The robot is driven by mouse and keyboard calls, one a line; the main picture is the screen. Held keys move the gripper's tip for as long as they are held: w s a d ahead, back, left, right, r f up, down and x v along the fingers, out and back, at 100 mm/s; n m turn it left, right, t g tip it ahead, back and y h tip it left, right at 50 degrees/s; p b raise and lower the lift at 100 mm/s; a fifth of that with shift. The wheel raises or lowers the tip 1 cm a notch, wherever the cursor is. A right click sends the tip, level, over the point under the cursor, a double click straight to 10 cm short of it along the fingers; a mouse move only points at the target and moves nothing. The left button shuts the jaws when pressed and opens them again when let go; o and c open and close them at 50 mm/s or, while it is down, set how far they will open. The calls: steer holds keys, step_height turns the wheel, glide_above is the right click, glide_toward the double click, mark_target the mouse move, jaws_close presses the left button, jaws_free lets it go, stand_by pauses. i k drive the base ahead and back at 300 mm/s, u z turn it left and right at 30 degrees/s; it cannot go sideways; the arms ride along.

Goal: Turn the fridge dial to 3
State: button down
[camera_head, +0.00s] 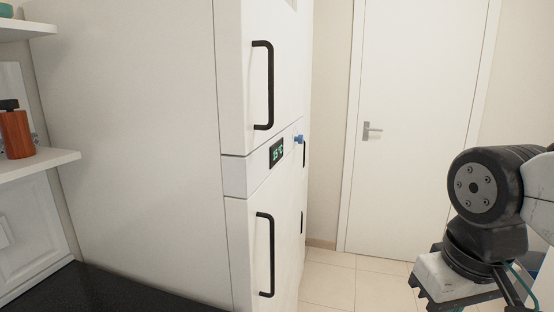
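A tall white fridge (130,150) fills the left and middle of the head view, its front seen at a steep angle. A small dark display (276,153) on the band between its upper and lower doors shows green characters that look like "15 °C". A small blue dial (298,139) sticks out on that band, right of the display; its markings are too small to read. My arm shows at the right edge, well apart from the fridge. My gripper's fingertips cannot be made out, so whether it is open or shut is hidden.
Black handles (264,85) stick out from the fridge doors, above and below the band. A dark countertop (100,292) lies at the bottom left. Shelves with a brown bottle (16,132) are at far left. A closed white door (412,120) stands behind clear tiled floor (335,285).

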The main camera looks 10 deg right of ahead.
mark_target(300, 140)
steer(key=u, duration=0.15)
steer(key=k, duration=0.35)
steer(key=z, duration=0.85)
steer(key=i, duration=1.3)
steer(key=u, duration=0.5)
